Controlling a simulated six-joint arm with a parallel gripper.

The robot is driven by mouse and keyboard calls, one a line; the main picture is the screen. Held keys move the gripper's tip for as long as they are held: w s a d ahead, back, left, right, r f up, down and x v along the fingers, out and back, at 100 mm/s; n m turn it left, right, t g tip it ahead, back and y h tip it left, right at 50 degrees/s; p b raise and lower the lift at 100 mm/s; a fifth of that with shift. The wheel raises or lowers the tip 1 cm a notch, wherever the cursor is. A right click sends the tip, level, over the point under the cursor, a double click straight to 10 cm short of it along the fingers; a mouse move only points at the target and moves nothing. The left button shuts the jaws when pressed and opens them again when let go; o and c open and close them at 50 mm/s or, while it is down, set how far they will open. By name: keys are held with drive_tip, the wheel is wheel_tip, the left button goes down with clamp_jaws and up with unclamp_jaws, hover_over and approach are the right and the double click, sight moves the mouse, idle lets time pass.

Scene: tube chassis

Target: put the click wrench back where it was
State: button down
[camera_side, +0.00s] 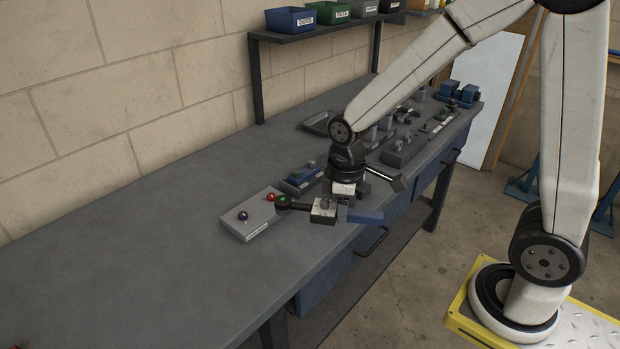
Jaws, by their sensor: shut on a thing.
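The click wrench (364,216) appears to be the long tool under my gripper, with a blue handle to the right and a dark shaft to the left. Its round black head (283,202), with a green spot, is over the right end of a grey labelled block (250,226). My gripper (333,203) is shut on the wrench near its middle, above the bench. The fingers hide part of the shaft. I cannot tell whether the head touches the block.
A blue block (298,182) with small parts sits just behind. Several fixtures crowd the bench (150,265) to the right; its left part is clear.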

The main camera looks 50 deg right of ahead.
drive_tip(key=s+a+f+n, duration=0.2)
drive_tip(key=a+n, duration=0.3)
drive_tip(key=n, duration=0.7)
drive_tip(key=shift+a, duration=0.35)
drive_tip(key=shift+w, duration=0.1)
hover_over(276, 261)
drive_tip(key=shift+s+d+f, duration=0.1)
drive_tip(key=shift+s+f, duration=0.05)
drive_tip(key=shift+f, duration=2.2)
drive_tip(key=shift+s+f, duration=0.15)
drive_tip(key=shift+f, duration=2.2)
drive_tip(key=shift+w+f, duration=0.25)
drive_tip(key=shift+f, duration=1.75)
